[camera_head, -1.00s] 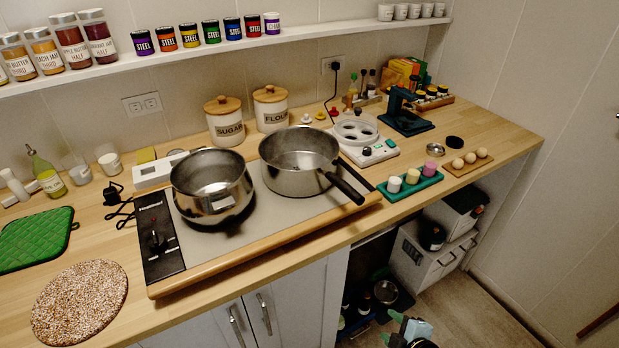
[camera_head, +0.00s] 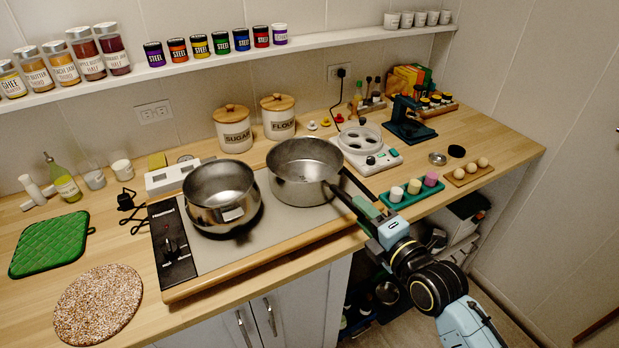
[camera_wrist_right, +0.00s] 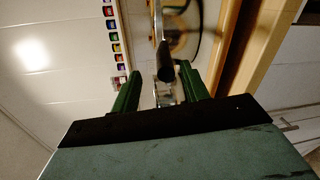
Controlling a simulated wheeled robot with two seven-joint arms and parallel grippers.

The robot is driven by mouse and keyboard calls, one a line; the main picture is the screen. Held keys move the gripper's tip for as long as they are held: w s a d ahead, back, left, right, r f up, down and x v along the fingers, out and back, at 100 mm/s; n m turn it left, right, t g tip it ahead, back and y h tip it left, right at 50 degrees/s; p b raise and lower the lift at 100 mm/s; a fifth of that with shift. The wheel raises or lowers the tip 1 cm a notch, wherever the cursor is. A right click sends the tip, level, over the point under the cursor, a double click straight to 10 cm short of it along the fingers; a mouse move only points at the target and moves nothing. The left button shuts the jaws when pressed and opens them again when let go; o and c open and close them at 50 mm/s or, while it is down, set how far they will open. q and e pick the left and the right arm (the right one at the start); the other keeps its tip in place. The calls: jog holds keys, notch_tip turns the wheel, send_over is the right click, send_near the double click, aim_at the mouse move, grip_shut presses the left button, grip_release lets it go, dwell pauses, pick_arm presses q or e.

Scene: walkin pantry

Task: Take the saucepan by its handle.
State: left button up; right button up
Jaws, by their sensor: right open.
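The saucepan (camera_head: 303,172) is a steel pan standing on the right part of the hob. Its long black handle (camera_head: 350,196) points toward the front right. In the right wrist view the dark end of the handle (camera_wrist_right: 166,66) shows between and just ahead of the green fingers. My right gripper (camera_head: 366,210) is open at the handle's outer end, and it also shows in the right wrist view (camera_wrist_right: 162,85). The handle's end is partly hidden by the fingers in the head view. I cannot tell whether a finger touches it. My left gripper is not in view.
A second steel pot (camera_head: 221,196) stands on the left of the hob (camera_head: 225,245). A green tray (camera_head: 412,192) with small cups lies close to the right of the gripper. A white appliance (camera_head: 366,152) stands behind the handle. The counter's front edge runs below my arm.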

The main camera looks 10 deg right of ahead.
aim_at(349, 199)
jog(key=shift+f+x, duration=0.2)
jog(key=shift+x, duration=1.35)
jog(key=shift+f+x, duration=0.2)
jog(key=shift+x, duration=1.4)
jog(key=shift+d, duration=0.1)
jog(key=shift+s, duration=0.1)
jog(key=shift+c, duration=0.5)
grip_shut()
jog(key=shift+r, duration=0.25)
